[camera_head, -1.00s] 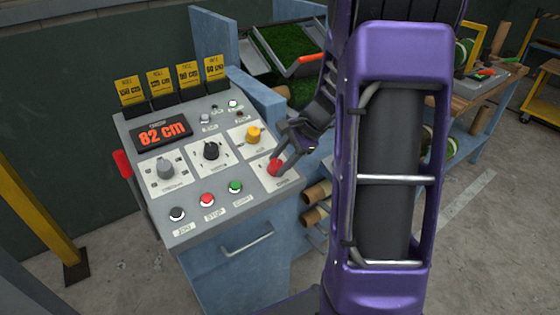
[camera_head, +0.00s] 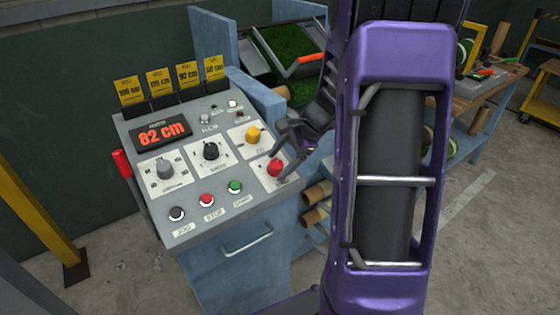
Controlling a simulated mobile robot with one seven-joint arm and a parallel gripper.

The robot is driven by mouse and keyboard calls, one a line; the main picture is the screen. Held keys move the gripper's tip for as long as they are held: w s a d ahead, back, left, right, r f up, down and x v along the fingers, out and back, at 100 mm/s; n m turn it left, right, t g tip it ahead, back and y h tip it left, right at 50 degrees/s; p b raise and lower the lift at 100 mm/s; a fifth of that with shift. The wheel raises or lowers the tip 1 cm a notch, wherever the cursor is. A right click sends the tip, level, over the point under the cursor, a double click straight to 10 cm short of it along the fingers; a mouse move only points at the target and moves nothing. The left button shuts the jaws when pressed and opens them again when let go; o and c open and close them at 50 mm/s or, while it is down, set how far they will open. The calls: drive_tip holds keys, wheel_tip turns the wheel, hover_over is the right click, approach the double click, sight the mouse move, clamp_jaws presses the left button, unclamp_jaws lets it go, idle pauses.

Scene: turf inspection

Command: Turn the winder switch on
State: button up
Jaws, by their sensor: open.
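The control console (camera_head: 222,206) stands left of my arm, its sloped panel carrying several knobs and buttons. A red knob (camera_head: 275,168) sits at the panel's right edge on a white plate; its label is too blurred to read. My gripper (camera_head: 284,151) is open at this red knob, with one finger reaching down along its right side. I cannot tell whether it touches the knob. A black knob (camera_head: 211,151), a grey knob (camera_head: 165,169) and a yellow knob (camera_head: 253,134) are clear of the gripper. I cannot read which control is marked winder.
A display (camera_head: 161,132) reads 82 cm. Black, red and green buttons line the panel's front edge. Yellow cards (camera_head: 159,82) stand at its back. A tray with green turf (camera_head: 287,45) lies behind. A workbench (camera_head: 478,88) stands at the right, beyond my arm.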

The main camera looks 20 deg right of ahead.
drive_tip(key=p+v, duration=0.1)
drive_tip(key=v, duration=1.6)
drive_tip(key=shift+r, duration=0.25)
